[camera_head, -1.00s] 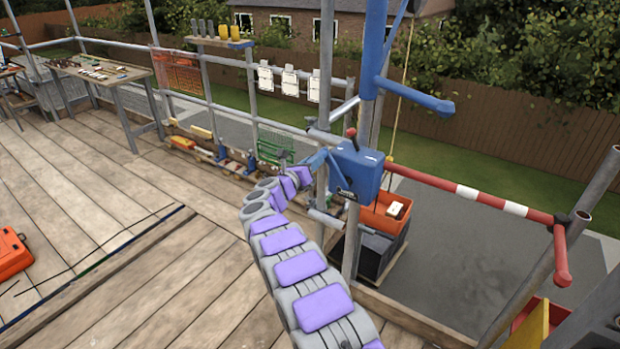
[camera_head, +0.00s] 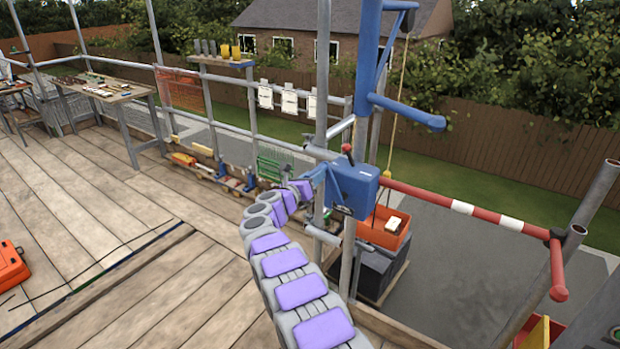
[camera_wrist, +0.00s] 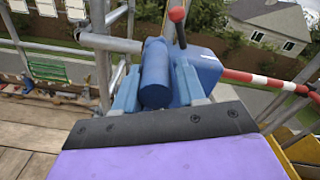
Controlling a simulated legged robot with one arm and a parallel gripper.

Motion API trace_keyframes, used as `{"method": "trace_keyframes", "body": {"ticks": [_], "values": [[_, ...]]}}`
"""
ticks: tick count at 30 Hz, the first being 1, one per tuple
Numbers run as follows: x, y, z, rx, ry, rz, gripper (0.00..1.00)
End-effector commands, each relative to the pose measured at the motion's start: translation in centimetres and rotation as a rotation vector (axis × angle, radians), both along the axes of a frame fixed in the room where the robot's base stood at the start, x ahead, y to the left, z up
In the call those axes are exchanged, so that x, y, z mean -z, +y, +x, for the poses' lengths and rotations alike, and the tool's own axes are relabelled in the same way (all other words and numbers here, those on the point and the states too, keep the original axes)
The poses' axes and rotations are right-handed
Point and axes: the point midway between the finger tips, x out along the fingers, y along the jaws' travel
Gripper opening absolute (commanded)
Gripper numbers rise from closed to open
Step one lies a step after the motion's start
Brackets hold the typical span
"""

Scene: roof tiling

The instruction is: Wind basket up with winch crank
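The winch is a blue box (camera_head: 353,188) with a red-knobbed lever (camera_head: 347,150), mounted on the scaffold post. In the wrist view, the blue cylindrical crank handle (camera_wrist: 156,75) lies between the two blue fingers of my gripper (camera_wrist: 158,88), which appear closed on it from both sides. The rest of the crank is hidden behind the fingers and handle. In the head view, my gripper (camera_head: 320,165) is small at the left side of the winch. The orange basket (camera_head: 384,229) hangs right of and below the winch, with a pale block inside. A yellow rope (camera_head: 392,140) runs above it.
Dark stacked blocks (camera_head: 376,272) stand on a pallet below the basket. A red-and-white rail (camera_head: 465,208) extends right from the winch. A blue hoist arm (camera_head: 405,110) juts out above. Scaffold posts stand close to my arm. The wooden deck at left is mostly clear.

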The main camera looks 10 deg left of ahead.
Motion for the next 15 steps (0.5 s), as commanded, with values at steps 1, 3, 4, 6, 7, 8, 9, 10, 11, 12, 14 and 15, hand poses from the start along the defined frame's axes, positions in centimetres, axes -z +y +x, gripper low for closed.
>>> {"method": "trace_keyframes", "body": {"ticks": [1, 3, 4, 6, 7, 8, 9, 10, 11, 12, 14, 15], "values": [[0.24, -0.33, 0.09, 0.006, 0.003, 0.0, 0.4], [0.18, -0.3, 0.11, 0.006, 0.002, 0.0, 0.47], [0.16, -0.29, 0.12, 0.006, 0.002, 0.0, 0.5], [0.13, -0.24, 0.13, 0.005, 0.002, -0.001, 0.57], [0.12, -0.21, 0.12, 0.004, 0.001, -0.001, 0.57], [0.1, -0.16, 0.12, 0.004, 0.001, -0.001, 0.57], [0.09, -0.1, 0.11, 0.003, 0.0, -0.001, 0.57], [0.08, -0.08, 0.11, 0.003, 0.0, -0.001, 0.57], [0.07, -0.02, 0.1, 0.003, -0.001, -0.001, 0.57], [0.06, 0.04, 0.09, 0.003, 0.0, -0.002, 0.57], [0.03, 0.13, 0.06, 0.001, -0.001, -0.002, 0.57], [0.04, 0.21, 0.0, 0.001, -0.001, -0.002, 0.57]]}}
